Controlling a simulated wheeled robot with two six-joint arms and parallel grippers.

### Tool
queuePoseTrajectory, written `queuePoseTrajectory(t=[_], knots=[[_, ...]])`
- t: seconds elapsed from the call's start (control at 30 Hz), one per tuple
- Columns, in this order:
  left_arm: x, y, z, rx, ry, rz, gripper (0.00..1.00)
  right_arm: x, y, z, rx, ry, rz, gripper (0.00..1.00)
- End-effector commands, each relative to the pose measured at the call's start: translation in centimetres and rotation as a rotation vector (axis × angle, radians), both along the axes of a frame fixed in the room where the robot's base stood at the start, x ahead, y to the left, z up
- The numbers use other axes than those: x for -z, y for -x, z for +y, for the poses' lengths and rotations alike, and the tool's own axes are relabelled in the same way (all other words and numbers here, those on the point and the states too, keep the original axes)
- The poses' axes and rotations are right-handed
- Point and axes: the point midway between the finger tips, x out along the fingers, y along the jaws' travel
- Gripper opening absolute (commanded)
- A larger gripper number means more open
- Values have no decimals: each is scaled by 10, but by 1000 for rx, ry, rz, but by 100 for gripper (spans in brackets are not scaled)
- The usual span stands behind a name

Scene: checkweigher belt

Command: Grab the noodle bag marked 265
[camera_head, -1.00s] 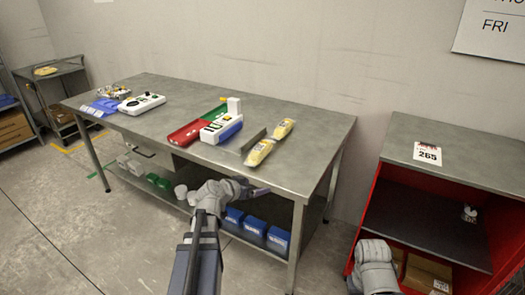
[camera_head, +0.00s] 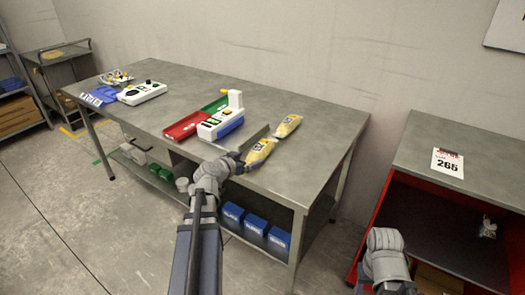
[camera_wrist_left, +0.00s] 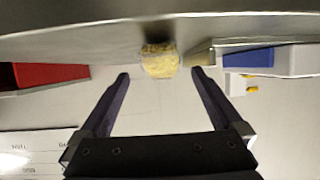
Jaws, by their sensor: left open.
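Two yellow noodle bags lie on the grey metal table: a nearer bag (camera_head: 260,152) by the front edge and a farther bag (camera_head: 288,126) behind it to the right. Their markings are too small to read. My left gripper (camera_head: 238,163) is at the table's front edge, just left of the nearer bag's near end. In the left wrist view, a yellow bag end (camera_wrist_left: 160,61) appears ahead, between the open, empty fingers (camera_wrist_left: 160,74). My right arm shows at the lower right; its fingers are not clearly visible.
A white and blue checkweigher (camera_head: 222,122) stands left of the bags, beside a red tray (camera_head: 187,125). A card reading 265 (camera_head: 447,163) lies on the red cabinet's grey top (camera_head: 480,165). Blue bins (camera_head: 256,224) sit on the shelf below. The table's right part is clear.

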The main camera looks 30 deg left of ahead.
Motion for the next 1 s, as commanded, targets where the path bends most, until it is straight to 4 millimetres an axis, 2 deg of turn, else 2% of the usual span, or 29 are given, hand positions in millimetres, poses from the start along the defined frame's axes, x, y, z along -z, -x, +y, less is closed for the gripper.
queuePoseTrajectory(t=[0.3, 0.57, 0.83, 1.0], knots=[[11, -24, 0, 2, 1, 0, 100, 11, 0, 0, 0, 0, 0, 50], [15, -31, 1, 1, 0, 0, 100, 15, 0, 0, 0, 0, 0, 50], [33, -65, 3, 1, -1, 0, 100, 32, 0, 0, 0, 0, 0, 50], [34, -72, 1, 1, 0, 0, 100, 33, 0, 0, 0, 0, 0, 50]])
